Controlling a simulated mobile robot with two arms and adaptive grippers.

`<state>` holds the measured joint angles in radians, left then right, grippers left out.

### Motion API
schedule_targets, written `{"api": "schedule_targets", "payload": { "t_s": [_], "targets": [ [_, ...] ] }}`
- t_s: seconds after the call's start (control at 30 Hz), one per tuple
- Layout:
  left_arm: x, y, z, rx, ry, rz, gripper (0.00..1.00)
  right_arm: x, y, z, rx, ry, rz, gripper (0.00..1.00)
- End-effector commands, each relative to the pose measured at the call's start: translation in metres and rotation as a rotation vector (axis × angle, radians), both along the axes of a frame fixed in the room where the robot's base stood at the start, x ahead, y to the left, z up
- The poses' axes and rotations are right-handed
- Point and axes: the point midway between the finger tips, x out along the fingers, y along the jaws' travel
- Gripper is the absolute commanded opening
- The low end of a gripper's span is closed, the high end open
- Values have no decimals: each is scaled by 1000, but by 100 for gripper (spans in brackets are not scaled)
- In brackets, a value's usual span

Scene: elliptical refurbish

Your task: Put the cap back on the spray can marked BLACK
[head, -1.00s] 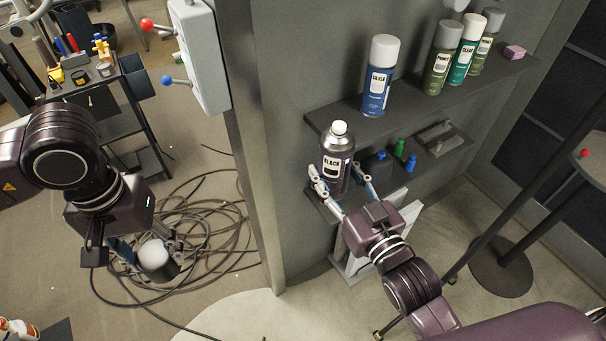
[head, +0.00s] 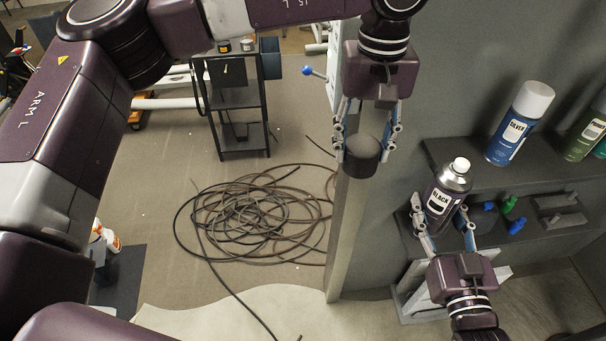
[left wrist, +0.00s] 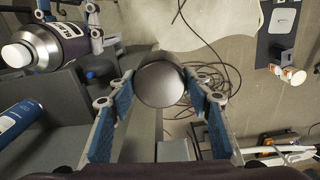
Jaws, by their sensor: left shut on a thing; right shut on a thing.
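The spray can marked BLACK (head: 447,190), dark with a silver shoulder and a bare white nozzle, leans slightly at the lower shelf. My right gripper (head: 441,222) is shut around its body. The can also shows at the upper left of the left wrist view (left wrist: 45,45). My left gripper (head: 364,146) points down and is shut on a dark round cap (head: 362,158), held left of the can and apart from it. In the left wrist view the cap (left wrist: 160,82) sits between the blue finger pads.
A blue SILVER can (head: 517,125) stands on the upper shelf, with a green can (head: 586,135) beside it. Small blue and green items (head: 511,204) and a grey holder (head: 561,212) are right of the BLACK can. A grey post (head: 344,235) stands below the cap; coiled cable (head: 245,215) lies on the floor.

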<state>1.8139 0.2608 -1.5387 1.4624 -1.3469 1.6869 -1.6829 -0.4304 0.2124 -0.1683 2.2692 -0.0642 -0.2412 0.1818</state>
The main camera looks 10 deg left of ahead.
Motion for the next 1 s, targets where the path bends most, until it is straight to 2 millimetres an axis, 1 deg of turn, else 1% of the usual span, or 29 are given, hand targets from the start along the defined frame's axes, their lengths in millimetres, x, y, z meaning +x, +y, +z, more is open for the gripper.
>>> {"api": "schedule_targets", "payload": {
  "t_s": [0.03,0.13,0.3,0.4,0.5,0.6,0.73,0.87,1.0],
  "targets": [
    [4,-20,13,0,-6,16,36,0,0,2,1,-5,0,1],
    [8,-52,33,1,-6,56,36,0,0,2,1,-5,0,1],
    [5,-104,65,1,-5,119,36,0,0,2,1,-5,0,1],
    [1,-128,80,0,-4,150,36,0,0,2,1,-5,0,1],
    [-3,-145,89,0,-3,172,36,0,0,2,1,-5,0,1],
    [-7,-156,96,0,-2,187,36,0,0,2,1,-5,0,1],
    [-9,-163,100,-1,0,196,36,0,0,2,1,-5,0,1],
    [-9,-165,98,0,0,197,36,0,0,2,1,-5,0,1],
    [-9,-164,91,-1,0,198,36,0,0,2,1,-5,0,1]
  ]
}}
